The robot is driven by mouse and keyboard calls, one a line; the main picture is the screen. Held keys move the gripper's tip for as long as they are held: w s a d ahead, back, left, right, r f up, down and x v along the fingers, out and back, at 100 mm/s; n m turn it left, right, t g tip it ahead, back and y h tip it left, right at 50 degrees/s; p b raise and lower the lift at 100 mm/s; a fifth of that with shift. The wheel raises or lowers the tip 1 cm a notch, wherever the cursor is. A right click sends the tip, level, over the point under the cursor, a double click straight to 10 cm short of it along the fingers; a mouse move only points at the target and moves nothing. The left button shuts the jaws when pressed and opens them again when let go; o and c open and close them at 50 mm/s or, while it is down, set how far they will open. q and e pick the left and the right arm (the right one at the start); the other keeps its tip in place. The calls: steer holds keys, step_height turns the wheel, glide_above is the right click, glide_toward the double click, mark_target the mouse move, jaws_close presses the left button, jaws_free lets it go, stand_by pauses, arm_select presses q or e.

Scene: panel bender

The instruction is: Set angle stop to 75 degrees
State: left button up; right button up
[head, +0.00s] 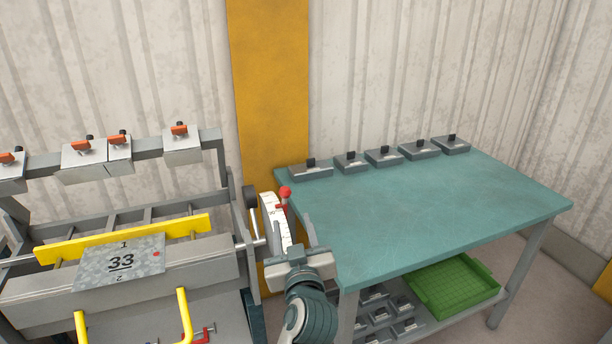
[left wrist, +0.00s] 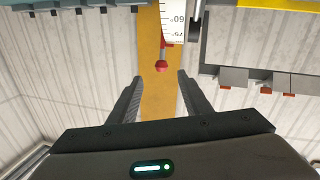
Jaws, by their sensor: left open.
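The angle stop's white curved scale (head: 273,220) stands at the right end of the bender, beside the table. A red ball knob (head: 285,192) with a red part below it is at the scale's upper right. My left gripper (head: 298,244) is open and empty, just in front of and below the knob. In the left wrist view, the knob (left wrist: 162,67) appears just beyond and between the open fingertips (left wrist: 160,78), not gripped. The scale (left wrist: 178,18) shows inverted marks that look like 60 and 75; the exact setting cannot be read. My right gripper is not in view.
The bender holds a metal sheet (head: 120,262) marked 33 before a yellow bar (head: 60,249). A dark round knob (head: 250,196) is left of the scale. The teal table (head: 430,215) carries several grey blocks along its back; a green crate (head: 455,287) is below.

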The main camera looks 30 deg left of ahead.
arm_select(q)
steer(key=shift+s+a+r, duration=0.1)
steer(key=shift+s+r, duration=0.05)
steer(key=shift+r, duration=0.4)
steer(key=p+x, duration=0.5)
steer(key=x, duration=1.1)
steer(key=shift+a+r+p, duration=0.1)
steer(key=shift+a+p, duration=0.05)
steer(key=shift+p, duration=0.15)
steer(key=shift+w+a, duration=0.4)
steer(key=shift+w, duration=0.2)
